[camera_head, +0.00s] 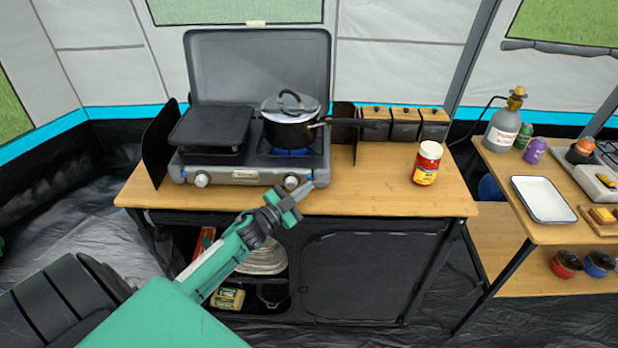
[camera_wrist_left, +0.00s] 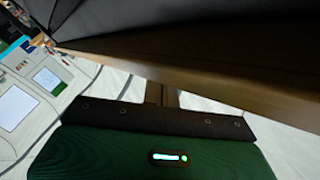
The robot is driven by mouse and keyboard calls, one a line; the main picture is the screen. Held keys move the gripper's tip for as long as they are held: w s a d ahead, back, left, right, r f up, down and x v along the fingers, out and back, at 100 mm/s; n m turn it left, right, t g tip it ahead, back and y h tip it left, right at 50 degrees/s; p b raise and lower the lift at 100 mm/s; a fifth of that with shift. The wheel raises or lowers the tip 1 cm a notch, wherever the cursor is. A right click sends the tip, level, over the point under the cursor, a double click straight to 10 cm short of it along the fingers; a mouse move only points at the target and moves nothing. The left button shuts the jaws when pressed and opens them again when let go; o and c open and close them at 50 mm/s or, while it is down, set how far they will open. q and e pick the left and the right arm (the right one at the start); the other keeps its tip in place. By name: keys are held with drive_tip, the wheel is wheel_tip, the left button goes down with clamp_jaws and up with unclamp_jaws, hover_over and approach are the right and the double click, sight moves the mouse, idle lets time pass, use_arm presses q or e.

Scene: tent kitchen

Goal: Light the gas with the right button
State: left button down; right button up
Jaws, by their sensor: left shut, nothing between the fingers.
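The two-burner gas stove (camera_head: 247,178) stands on the wooden table with its grey lid raised. Its right knob (camera_head: 291,183) is at the right of the front panel and its left knob (camera_head: 201,180) at the left. A blue flame (camera_head: 291,152) shows under the black pot (camera_head: 288,128) on the right burner. My left gripper (camera_head: 303,190) is shut and empty, with its tips just in front of and beside the right knob. I cannot tell whether they touch it. The left wrist view does not clearly show the knob. My right gripper is out of view.
The pot's long handle (camera_head: 358,123) points right. A second table at the right holds a gas bottle (camera_head: 502,127) and a white tray (camera_head: 544,199). The table between stove and jar is clear.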

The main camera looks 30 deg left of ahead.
use_arm(q)
drive_tip(key=shift+s+d, duration=0.1)
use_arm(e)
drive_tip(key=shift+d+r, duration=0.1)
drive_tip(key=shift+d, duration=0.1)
use_arm(q)
drive_tip(key=shift+s+d, duration=0.15)
drive_tip(key=shift+s, duration=0.1)
drive_tip(key=s+d+p, duration=0.1)
drive_tip(key=s+d, duration=0.1)
drive_tip(key=s, duration=0.1)
drive_tip(key=shift+s+d+p, duration=0.1)
drive_tip(key=shift+s+p, duration=0.2)
drive_tip(key=shift+p, duration=0.05)
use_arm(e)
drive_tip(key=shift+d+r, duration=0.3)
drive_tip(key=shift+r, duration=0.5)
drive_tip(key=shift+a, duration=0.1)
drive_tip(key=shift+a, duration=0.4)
